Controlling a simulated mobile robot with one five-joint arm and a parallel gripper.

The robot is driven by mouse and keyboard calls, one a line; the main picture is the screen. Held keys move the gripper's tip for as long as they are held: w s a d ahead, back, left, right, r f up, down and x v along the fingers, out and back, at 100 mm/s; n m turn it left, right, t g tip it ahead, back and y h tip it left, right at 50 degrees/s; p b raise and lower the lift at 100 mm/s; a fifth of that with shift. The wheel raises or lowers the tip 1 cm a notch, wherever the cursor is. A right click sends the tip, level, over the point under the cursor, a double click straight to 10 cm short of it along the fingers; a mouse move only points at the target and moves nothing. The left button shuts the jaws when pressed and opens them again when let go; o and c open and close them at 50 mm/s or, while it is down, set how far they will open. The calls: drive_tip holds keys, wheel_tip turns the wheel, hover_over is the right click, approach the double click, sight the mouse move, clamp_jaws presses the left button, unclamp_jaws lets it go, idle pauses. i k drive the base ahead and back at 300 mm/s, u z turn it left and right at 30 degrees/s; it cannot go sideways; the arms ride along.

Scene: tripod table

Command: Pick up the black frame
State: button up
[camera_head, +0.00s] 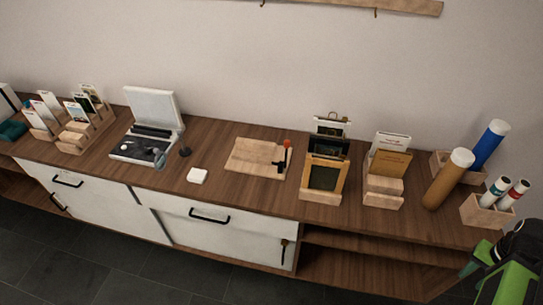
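The black frame (329,147) appears to stand upright in a light wood rack (320,196) on the sideboard, right of the middle. A gold-brown wooden frame with a dark panel (325,176) stands in front and hides its lower part. A paler frame with a dark edge and a small brass hanger (331,125) rises behind it. My gripper (490,272), green and black, is partly in view at the bottom right corner. It is well right of the rack, in front of the sideboard, apart from the frames. I cannot make out whether its fingers are open.
A second rack with cards (388,163) stands just right of the frames. Brown (448,180) and blue tubes (489,145) stand farther right. The sideboard (235,198) has open shelves below the racks.

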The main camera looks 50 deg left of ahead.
sight(318, 144)
drive_tip(key=u, duration=0.05)
drive_tip(key=k, duration=0.15)
drive_tip(key=u, duration=2.6)
drive_tip(key=i, duration=0.95)
drive_tip(key=u, duration=0.2)
drive_tip(key=k, duration=0.8)
drive_tip(key=z, duration=0.25)
drive_tip(key=i, duration=0.4)
drive_tip(key=u, duration=0.1)
